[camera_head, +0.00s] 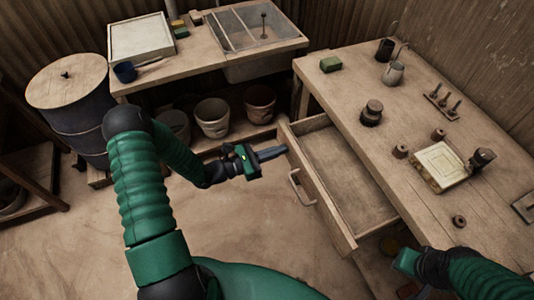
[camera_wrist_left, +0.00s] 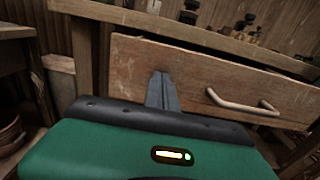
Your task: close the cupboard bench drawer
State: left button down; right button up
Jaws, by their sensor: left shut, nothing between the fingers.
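The cupboard bench (camera_head: 400,125) stands at the right in the head view. Its drawer (camera_head: 345,185) is pulled well out, and the inside looks empty. The drawer's bar handle (camera_head: 300,187) is on the front panel, and the handle also shows in the left wrist view (camera_wrist_left: 242,104). My left gripper (camera_head: 284,150) is shut and empty, its fingertips by the far end of the drawer front. In the left wrist view the fingers (camera_wrist_left: 161,82) point at the wooden front panel (camera_wrist_left: 195,75), left of the handle; contact cannot be told. My right gripper (camera_head: 402,262) is low at the right, its fingers unclear.
The bench top holds a dark pot (camera_head: 371,113), a metal jug (camera_head: 393,72), a green block (camera_head: 330,64) and a pale tile press (camera_head: 440,165). Several buckets (camera_head: 212,117) stand under the back table. A barrel (camera_head: 70,95) is at left. The floor before the drawer is clear.

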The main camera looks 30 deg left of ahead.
pick_arm(q)
send_near(324, 141)
jog(key=w+d+r, duration=0.1)
jog(key=w+d, duration=0.1)
jog(key=w+d+r, duration=0.1)
jog(key=w+d, duration=0.1)
jog(key=w, duration=0.1)
jog(key=w+d+r, duration=0.1)
jog(key=w+d, duration=0.1)
jog(key=shift+w+r, duration=0.25)
jog(key=shift+r, duration=0.05)
jog(key=shift+w, duration=0.2)
jog(key=shift+r, duration=0.2)
jog(key=shift+d, duration=0.1)
jog(key=shift+r, duration=0.1)
